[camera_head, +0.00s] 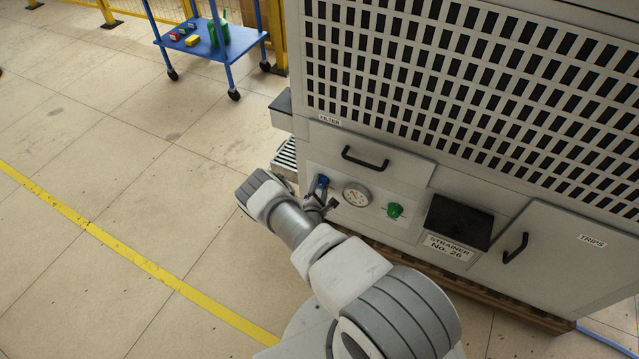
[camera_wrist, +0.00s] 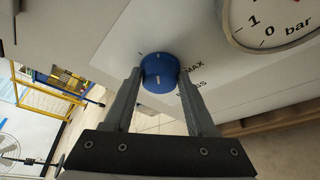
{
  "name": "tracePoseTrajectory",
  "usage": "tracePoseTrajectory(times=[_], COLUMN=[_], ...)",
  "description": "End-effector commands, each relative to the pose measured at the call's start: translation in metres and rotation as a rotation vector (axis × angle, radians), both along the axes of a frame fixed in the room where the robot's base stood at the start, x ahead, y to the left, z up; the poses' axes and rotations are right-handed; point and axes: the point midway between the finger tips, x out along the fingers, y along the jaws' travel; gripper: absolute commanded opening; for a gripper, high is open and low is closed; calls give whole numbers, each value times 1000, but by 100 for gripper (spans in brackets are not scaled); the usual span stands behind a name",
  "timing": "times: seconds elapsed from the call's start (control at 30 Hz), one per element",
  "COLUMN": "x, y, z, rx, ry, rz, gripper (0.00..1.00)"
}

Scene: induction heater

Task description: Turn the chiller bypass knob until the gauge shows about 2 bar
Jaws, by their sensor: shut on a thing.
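The blue chiller bypass knob (camera_head: 322,181) is on the lower front panel, left of the gauge. In the wrist view the knob (camera_wrist: 160,72) sits between my gripper's fingertips (camera_wrist: 158,78), which are shut on its sides. A pale pointer mark shows on the knob, and the print "MAX" and a partly hidden word are beside it. The round white gauge (camera_head: 356,194) is to the right; its needle is too small to read. In the wrist view only the gauge's lower part (camera_wrist: 268,22) shows, with 0, 1 and "bar", and no needle is visible there. My gripper (camera_head: 322,202) is partly hidden by my wrist.
A green valve handle (camera_head: 394,210) is right of the gauge, then a black box (camera_head: 458,221) above the "STRAINER No. 26" label. A drawer handle (camera_head: 365,159) sticks out above the gauge. A blue cart (camera_head: 205,45) stands at the back left. The floor on the left is clear.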

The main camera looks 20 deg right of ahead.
Motion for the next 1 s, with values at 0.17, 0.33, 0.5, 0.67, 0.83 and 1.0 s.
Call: tracePoseTrajectory(times=[0.17,0.33,0.5,0.67,0.83,1.0], x=[0,0,-1,0,0,0], y=[-3,-3,-3,-4,-4,-4], z=[-1,-3,-5,-6,-6,-6], rx=[100,199,291,363,420,454], ry=[-135,-262,-379,-472,-545,-590], rz=[-1,-1,-2,-2,-3,-3], gripper=[1,1,1,1,1,1])
